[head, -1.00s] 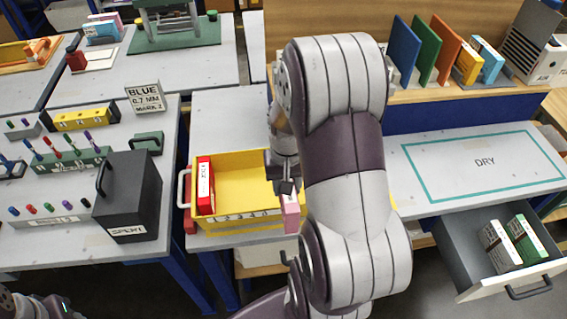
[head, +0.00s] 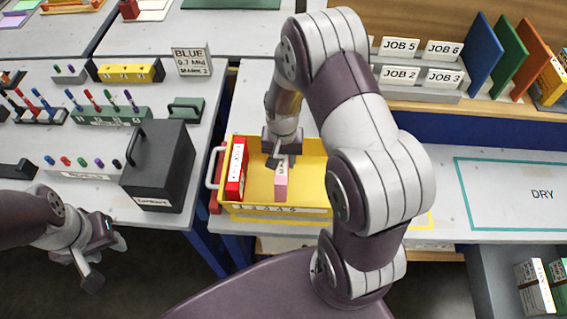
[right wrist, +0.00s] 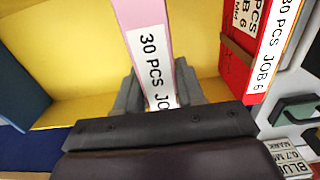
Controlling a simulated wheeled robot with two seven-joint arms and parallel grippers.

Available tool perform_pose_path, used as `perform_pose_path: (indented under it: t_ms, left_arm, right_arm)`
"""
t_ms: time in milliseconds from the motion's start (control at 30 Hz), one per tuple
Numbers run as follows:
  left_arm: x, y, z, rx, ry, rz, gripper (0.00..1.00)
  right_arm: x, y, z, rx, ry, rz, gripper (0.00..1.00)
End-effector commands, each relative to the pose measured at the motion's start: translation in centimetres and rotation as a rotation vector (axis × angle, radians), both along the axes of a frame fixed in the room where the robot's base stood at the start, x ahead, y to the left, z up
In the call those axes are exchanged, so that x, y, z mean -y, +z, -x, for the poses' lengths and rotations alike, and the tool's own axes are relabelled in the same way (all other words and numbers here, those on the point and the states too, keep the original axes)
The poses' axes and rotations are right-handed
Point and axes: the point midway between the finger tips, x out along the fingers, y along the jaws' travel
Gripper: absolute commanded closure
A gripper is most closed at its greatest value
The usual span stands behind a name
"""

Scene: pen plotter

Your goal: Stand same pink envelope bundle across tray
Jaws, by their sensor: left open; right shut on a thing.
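The pink envelope bundle (head: 281,184), with a white label, is upright in my right gripper (head: 281,161). In the right wrist view the bundle (right wrist: 135,12) stands between the two fingers, its label reading "30 PCS JO…". My right gripper is shut on it, over the yellow tray (head: 311,165). Whether the bundle's bottom touches the tray floor I cannot tell. A red bundle (head: 236,170) stands at the tray's left end, also in the right wrist view (right wrist: 275,50). My left gripper (head: 104,262) is open and empty, low at the left, away from the tray.
A black box (head: 158,170) stands left of the tray beside pen racks (head: 108,116). Job-labelled holders (head: 420,65) and coloured boards stand on the back shelf. A "DRY" area (head: 510,190) is clear at right. An open drawer with bundles is at lower right.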

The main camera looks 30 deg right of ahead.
Motion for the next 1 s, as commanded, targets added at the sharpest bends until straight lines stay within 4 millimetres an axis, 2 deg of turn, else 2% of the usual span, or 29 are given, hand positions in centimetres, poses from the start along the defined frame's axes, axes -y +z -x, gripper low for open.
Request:
perform_pose_path:
  t_ms: [100,200,567,600,633,667,900,1000]
  left_arm:
    - [0.0,0.4,0.0,0.000,0.000,0.000,0.57]
    - [0.0,0.4,0.0,0.000,0.000,0.000,0.57]
    - [0.0,0.0,0.0,0.000,0.000,0.000,0.57]
    - [0.0,0.1,0.0,0.000,0.000,0.000,0.57]
    - [0.0,0.2,0.0,0.000,0.000,0.000,0.57]
    - [0.0,0.2,0.0,0.000,0.000,0.000,0.57]
    - [0.0,0.2,0.0,0.000,0.000,0.000,0.57]
    - [0.0,0.4,0.0,0.000,0.000,0.000,0.57]
  right_arm:
    - [0.0,-2.3,0.1,-0.005,-0.001,-0.001,0.98]
    - [0.0,-3.2,0.1,-0.002,-0.001,0.000,0.98]
    - [0.0,-3.8,0.1,-0.002,-0.001,0.000,0.98]
    - [0.0,-3.7,0.1,-0.002,-0.001,0.000,0.49]
    - [0.0,-3.6,0.1,-0.002,-0.001,0.000,0.39]
    - [0.0,-3.6,0.1,-0.002,-0.001,0.000,0.36]
    - [0.0,-3.6,0.1,-0.002,-0.001,0.000,0.36]
    - [0.0,-2.9,0.0,0.000,-0.001,0.000,0.36]
